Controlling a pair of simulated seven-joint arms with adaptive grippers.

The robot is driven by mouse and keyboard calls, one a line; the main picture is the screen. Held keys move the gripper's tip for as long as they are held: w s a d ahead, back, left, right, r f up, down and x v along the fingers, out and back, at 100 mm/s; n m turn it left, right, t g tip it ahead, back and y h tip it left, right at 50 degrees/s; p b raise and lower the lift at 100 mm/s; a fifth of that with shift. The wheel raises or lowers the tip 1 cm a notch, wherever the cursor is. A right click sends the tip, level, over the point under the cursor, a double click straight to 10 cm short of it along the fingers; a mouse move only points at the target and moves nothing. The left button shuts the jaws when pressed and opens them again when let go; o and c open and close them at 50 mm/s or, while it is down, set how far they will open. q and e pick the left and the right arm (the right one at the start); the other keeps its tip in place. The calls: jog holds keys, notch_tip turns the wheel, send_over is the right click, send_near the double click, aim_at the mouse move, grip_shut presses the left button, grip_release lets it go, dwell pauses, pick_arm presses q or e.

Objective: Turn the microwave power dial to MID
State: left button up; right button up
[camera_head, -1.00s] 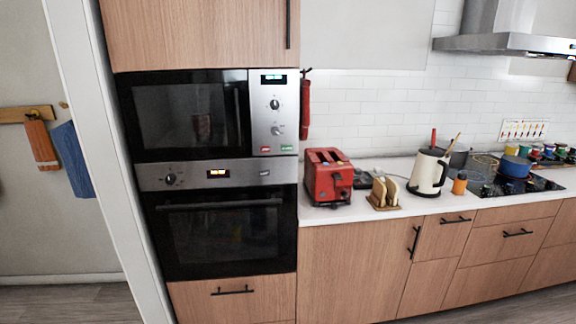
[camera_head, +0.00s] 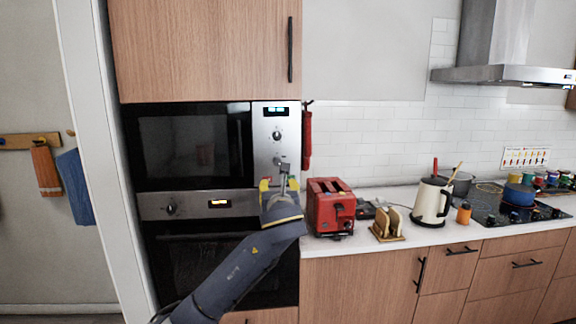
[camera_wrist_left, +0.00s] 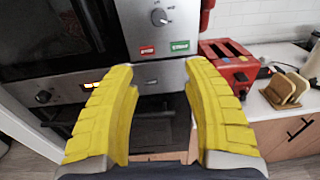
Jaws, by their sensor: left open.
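The built-in microwave (camera_head: 195,147) has a dark door and a silver control panel (camera_head: 277,123) on its right side. The panel holds a display, an upper dial (camera_head: 277,135) and a lower dial (camera_head: 279,160). In the left wrist view one dial (camera_wrist_left: 159,17) shows above a red button (camera_wrist_left: 147,50) and a green button (camera_wrist_left: 180,46). Dial lettering is too small to read. My left gripper (camera_head: 278,182) is in front of the panel's lower edge, below the dials. Its yellow fingers (camera_wrist_left: 158,85) are spread with nothing between them. My right gripper is out of view.
The oven (camera_head: 205,255) sits below the microwave, with its own knob (camera_head: 171,208).

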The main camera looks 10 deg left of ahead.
aim_at(277, 162)
pick_arm(q)
jog(key=shift+m+t, duration=0.3)
jog(key=shift+m, duration=0.1)
jog(key=r+x, duration=0.1)
jog(key=x, duration=0.4)
jog(key=r+x, duration=0.1)
jog(key=x, duration=0.4)
jog(key=r+x, duration=0.1)
jog(key=x, duration=0.5)
jog(key=shift+r, duration=0.15)
jog(key=shift+c, duration=0.5)
